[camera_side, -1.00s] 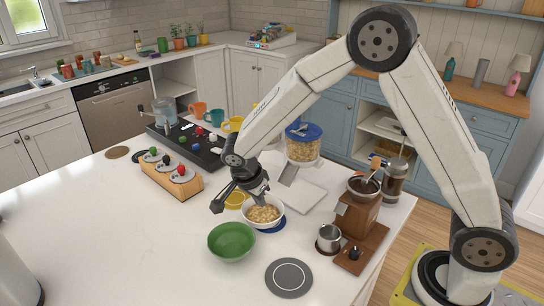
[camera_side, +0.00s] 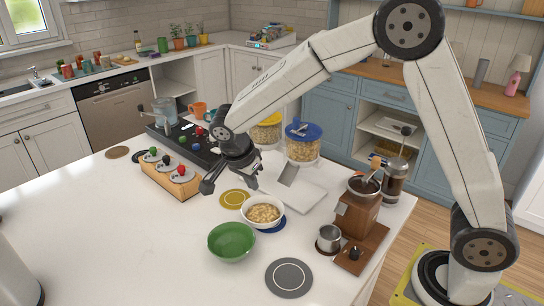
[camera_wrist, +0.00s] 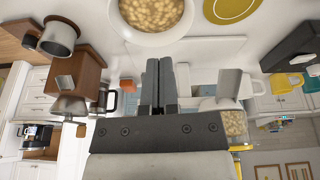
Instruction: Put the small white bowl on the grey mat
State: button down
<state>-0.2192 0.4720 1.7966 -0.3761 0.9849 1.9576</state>
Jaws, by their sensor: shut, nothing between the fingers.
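In the wrist view the bowl (camera_wrist: 152,39) is at the top, cut by the frame edge, beyond my fingertips. The round grey mat (camera_side: 289,278) lies bare near the counter's front edge, below and right of the bowl in the side view. My gripper (camera_side: 255,183) is above and behind the bowl, apart from it. In the wrist view its fingers (camera_wrist: 158,66) are together with nothing between them.
A green bowl (camera_side: 231,243) stands close beside the white bowl, left of the grey mat. A yellow mat (camera_side: 235,199) is bare. A wooden grinder (camera_side: 357,218) and metal cup (camera_side: 329,238) stand right. The front left counter is clear.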

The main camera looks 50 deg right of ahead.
aim_at(256, 200)
jog(key=w+d+n+y, duration=0.1)
jog(key=n, duration=0.2)
jog(key=w+d+n+y, duration=0.1)
jog(key=n, duration=0.2)
jog(key=w+d+n, duration=0.2)
jog(key=n, duration=0.2)
jog(key=shift+r+y, duration=0.2)
jog(key=shift+y, duration=0.2)
jog(key=shift+w+d+r+n+y, duration=0.1)
jog(key=shift+w+d+n+y, duration=0.15)
jog(key=shift+n, duration=0.4)
jog(key=shift+w+d+r+n+y, duration=0.15)
jog(key=shift+w+d+n, duration=0.2)
jog(key=shift+n, duration=0.3)
jog(key=shift+f, duration=0.2)
jog(key=shift+f, duration=4.9)
jog(key=shift+s, duration=0.1)
jog(key=shift+s+a, duration=0.25)
jog(key=shift+s, duration=0.2)
jog(key=shift+s+a, duration=0.2)
jog(key=shift+s, duration=0.25)
